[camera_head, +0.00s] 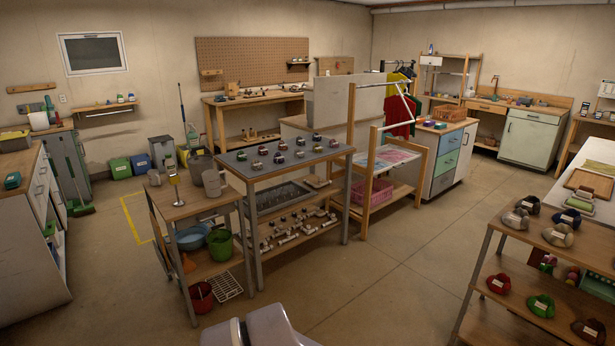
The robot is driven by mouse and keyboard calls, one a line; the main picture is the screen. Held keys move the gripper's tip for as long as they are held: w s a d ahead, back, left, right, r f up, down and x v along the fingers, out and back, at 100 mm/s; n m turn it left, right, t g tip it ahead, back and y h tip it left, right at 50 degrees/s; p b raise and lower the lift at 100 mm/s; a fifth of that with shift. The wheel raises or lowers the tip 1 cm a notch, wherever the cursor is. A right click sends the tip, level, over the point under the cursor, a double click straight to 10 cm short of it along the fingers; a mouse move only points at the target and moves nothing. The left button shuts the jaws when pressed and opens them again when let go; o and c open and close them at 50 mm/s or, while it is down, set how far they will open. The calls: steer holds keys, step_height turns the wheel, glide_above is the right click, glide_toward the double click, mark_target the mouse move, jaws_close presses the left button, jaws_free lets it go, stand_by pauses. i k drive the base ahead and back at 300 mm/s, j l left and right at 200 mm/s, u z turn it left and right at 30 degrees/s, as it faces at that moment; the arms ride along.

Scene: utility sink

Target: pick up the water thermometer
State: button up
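I cannot pick out the water thermometer for certain at this distance. A small upright item with a yellow top (174,180) stands on the wooden-topped side table (196,207) left of centre, and it may be the thermometer. A grey jug (212,183) stands to its right on the same top, with another grey vessel (201,164) behind. My gripper is not in view; only a pale, rounded part of my own body shows at the bottom edge.
A dark-topped bench (240,160) with several small items adjoins the side table. A blue basin (191,238), green bucket (220,244) and red bucket (201,297) sit below. A shelf unit (500,217) stands at right. The floor (370,280) between is clear.

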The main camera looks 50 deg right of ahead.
mark_target(174, 179)
steer(key=z, duration=0.65)
steer(key=i, duration=1.25)
steer(key=i+u, duration=0.15)
steer(key=i, duration=1.05)
steer(key=i+l, duration=0.1)
steer(key=i, duration=1.15)
steer(key=j+u, duration=0.05)
